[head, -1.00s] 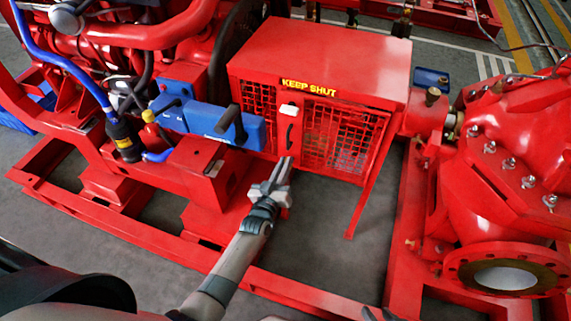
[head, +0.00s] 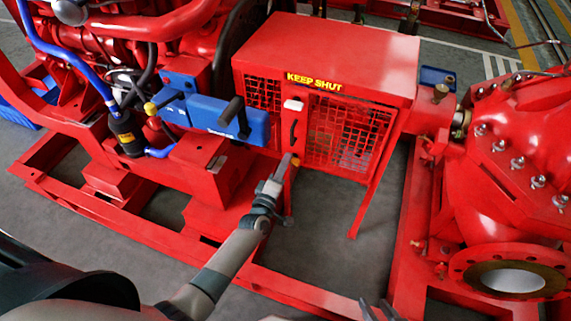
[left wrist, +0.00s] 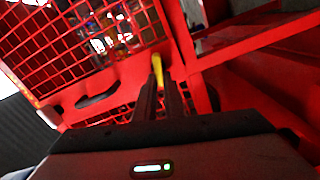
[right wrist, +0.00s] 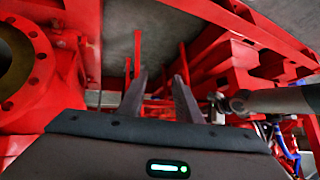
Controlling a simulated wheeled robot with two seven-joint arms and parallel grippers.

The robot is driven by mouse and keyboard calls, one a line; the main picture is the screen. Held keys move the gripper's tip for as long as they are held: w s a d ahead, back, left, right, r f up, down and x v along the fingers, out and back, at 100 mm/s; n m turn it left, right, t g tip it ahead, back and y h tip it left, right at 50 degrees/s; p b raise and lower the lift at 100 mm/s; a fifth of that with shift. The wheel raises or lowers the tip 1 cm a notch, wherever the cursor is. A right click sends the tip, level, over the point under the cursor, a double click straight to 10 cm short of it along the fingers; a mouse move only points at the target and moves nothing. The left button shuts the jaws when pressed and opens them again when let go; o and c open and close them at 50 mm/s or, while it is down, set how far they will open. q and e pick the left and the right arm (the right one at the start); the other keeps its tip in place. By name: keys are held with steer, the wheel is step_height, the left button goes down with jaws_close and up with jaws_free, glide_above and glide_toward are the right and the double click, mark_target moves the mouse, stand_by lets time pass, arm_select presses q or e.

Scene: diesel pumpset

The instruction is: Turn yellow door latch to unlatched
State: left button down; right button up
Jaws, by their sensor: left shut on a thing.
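The yellow door latch (head: 295,160) is at the lower edge of the red mesh guard door, below its black handle (head: 293,132). It also shows in the left wrist view (left wrist: 157,66), with its yellow end sticking out above the fingertips. My left gripper (head: 282,172) is shut on the latch, its fingers (left wrist: 160,88) close together around the lower part, which they hide. My right gripper (head: 379,309) is far from the latch, at the bottom of the head view. Its fingers (right wrist: 160,95) are apart with nothing between them.
The red guard box (head: 330,50) bears a "KEEP SHUT" label (head: 314,82). A blue box (head: 228,120) with a black handle is to its left. A red pump (head: 515,160) stands at the right. Red frame rails (head: 300,292) surround the base; grey floor (head: 330,225) is open beneath the guard.

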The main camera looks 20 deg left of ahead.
arm_select(q)
steer(key=shift+f+n+b, duration=0.15)
steer(key=shift+n+b, duration=0.15)
steer(key=shift+n, duration=0.5)
steer(key=shift+f+n+b, duration=0.15)
steer(key=shift+n+b, duration=0.1)
steer(key=shift+n, duration=0.55)
arm_select(e)
steer(key=shift+w+a+r+t+y, duration=0.2)
steer(key=shift+w+a+r+t, duration=0.45)
steer(key=shift+w+r, duration=0.25)
steer(key=shift+w+a+r+t+y, duration=0.2)
steer(key=shift+w+a+r+t, duration=0.2)
steer(key=shift+w+r+t, duration=0.4)
arm_select(q)
steer(key=c, duration=1.8)
jaws_free()
steer(key=shift+a, duration=0.1)
steer(key=shift+c, duration=0.2)
steer(key=shift+s, duration=0.1)
